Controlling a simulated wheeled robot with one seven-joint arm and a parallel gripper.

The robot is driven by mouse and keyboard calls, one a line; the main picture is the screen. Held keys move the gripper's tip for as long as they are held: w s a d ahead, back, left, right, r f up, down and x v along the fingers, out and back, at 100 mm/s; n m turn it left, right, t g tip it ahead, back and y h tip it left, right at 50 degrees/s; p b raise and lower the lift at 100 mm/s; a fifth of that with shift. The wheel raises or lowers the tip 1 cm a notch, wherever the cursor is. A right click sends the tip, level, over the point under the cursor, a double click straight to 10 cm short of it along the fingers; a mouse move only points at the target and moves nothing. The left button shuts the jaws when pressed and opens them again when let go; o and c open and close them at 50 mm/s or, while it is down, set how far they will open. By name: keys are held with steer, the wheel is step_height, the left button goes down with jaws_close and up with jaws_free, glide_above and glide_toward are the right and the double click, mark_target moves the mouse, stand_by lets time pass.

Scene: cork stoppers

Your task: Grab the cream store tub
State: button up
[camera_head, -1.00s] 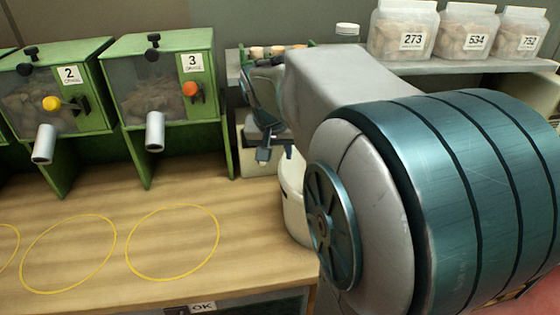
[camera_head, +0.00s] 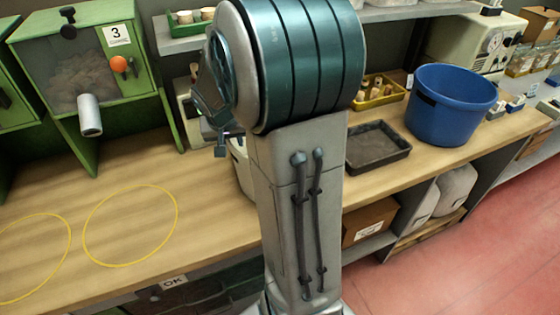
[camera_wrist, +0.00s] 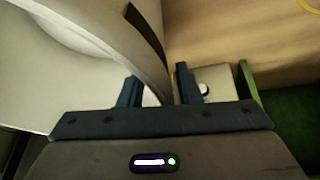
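The cream tub (camera_head: 241,172) stands on the wooden counter, mostly hidden behind my arm in the head view. In the wrist view its pale wall and rim (camera_wrist: 95,40) fill the upper left, with a dark strip on the outer side. My gripper (camera_wrist: 158,88) is at the rim, one finger on the inner side and one on the outer. The fingers are apart and a gap shows beside the outer finger, so it looks open around the wall. In the head view my gripper (camera_head: 222,142) is small and partly hidden beside the tub.
A blue tub (camera_head: 450,110), a dark tray (camera_head: 378,147) and a yellow bin of corks (camera_head: 378,92) stand to the right. A green dispenser marked 3 (camera_head: 85,75) stands at the left. Yellow rings (camera_head: 130,225) mark bare counter at the front left.

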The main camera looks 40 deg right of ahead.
jaws_close()
stand_by(0.3)
